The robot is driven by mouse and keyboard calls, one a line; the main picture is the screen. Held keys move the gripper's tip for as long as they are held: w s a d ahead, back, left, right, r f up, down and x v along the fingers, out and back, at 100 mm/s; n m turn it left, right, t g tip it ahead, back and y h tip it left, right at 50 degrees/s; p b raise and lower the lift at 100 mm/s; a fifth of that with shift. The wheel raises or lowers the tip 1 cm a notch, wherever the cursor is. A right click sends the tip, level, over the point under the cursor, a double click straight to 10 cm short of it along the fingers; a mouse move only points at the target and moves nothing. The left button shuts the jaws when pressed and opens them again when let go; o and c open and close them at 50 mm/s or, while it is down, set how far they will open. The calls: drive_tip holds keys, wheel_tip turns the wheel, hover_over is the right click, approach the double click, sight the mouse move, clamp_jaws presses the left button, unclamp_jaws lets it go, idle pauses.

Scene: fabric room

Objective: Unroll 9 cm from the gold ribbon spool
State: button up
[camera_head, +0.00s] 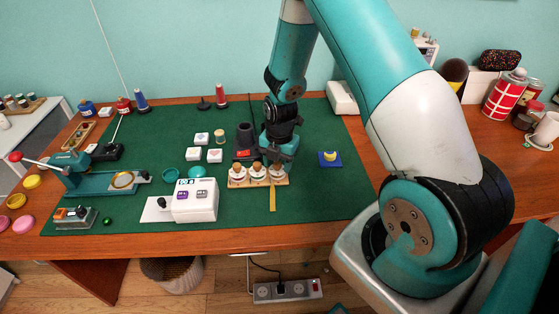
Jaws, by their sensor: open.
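A wooden rack (234,184) with three white-faced spools stands near the front of the green mat. A gold ribbon strip (272,198) extends from the rack's right part toward the front edge of the table. The gold ribbon spool (276,174) appears to be the right one, partly hidden under my gripper. My gripper (276,163) is open, pointing down just above and behind the right end of the rack. Its fingertips are small and dark here, so I cannot tell if they touch the spool.
A white device (196,201) with two small displays stands left of the rack. A teal press (98,181) is further left. A blue pad with a yellow piece (330,157) lies to the right. The mat (325,205) is clear right of the ribbon.

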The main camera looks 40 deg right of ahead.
sight(280, 164)
drive_tip(key=shift+r, duration=0.15)
wheel_tip(280, 164, up, 17)
drive_tip(key=shift+s+d, duration=0.15)
drive_tip(key=shift+s, duration=0.1)
idle(0.5)
drive_tip(key=s+a+r+m+y, duration=0.2)
drive_tip(key=s+a+r+m, duration=0.3)
drive_tip(key=s+a+m, duration=0.3)
drive_tip(key=s+a+r+m+y, duration=0.2)
drive_tip(key=s+a+r+m, duration=0.4)
drive_tip(key=s+a, duration=0.7)
drive_tip(key=a+m, duration=0.1)
drive_tip(key=m, duration=0.1)
drive_tip(key=shift+s+a+r+m, duration=0.15)
drive_tip(key=shift+s+a+m, duration=0.05)
drive_tip(key=shift+a+m, duration=0.1)
